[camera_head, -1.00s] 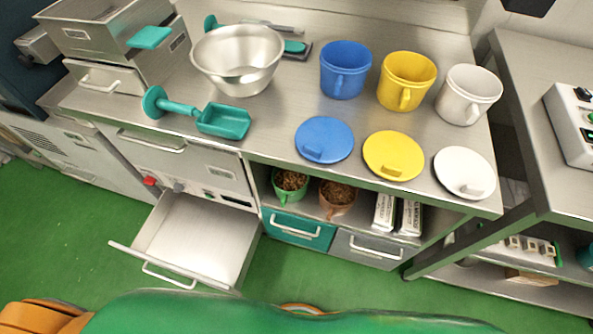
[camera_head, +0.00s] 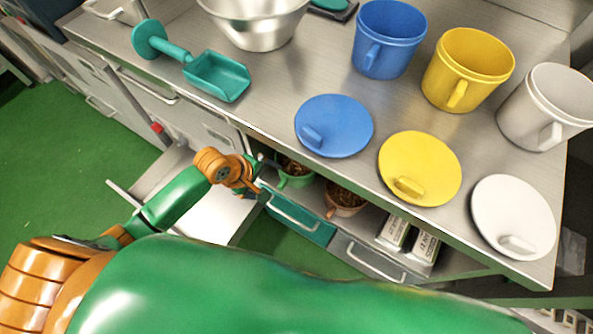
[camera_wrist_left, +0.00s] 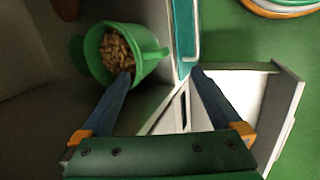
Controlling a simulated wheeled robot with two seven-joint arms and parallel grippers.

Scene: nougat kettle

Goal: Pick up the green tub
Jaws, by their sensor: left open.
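The green tub (camera_head: 296,182), filled with brown pieces, stands on the shelf under the counter. In the left wrist view the green tub (camera_wrist_left: 139,44) shows at the upper left with its handle towards the right. My left gripper (camera_head: 262,178) is at the shelf's left end, beside the tub. In the left wrist view the left gripper (camera_wrist_left: 160,74) is open, with nothing between its fingers. One fingertip overlaps the tub's lower edge in the picture; I cannot tell if they touch. My right gripper is not in view.
A brown tub (camera_head: 345,200) stands right of the green one, with white packages (camera_head: 408,240) further right. A teal drawer (camera_head: 299,222) is below. An open drawer (camera_head: 215,212) juts out beneath my left arm. Lids and mugs stand on the counter above.

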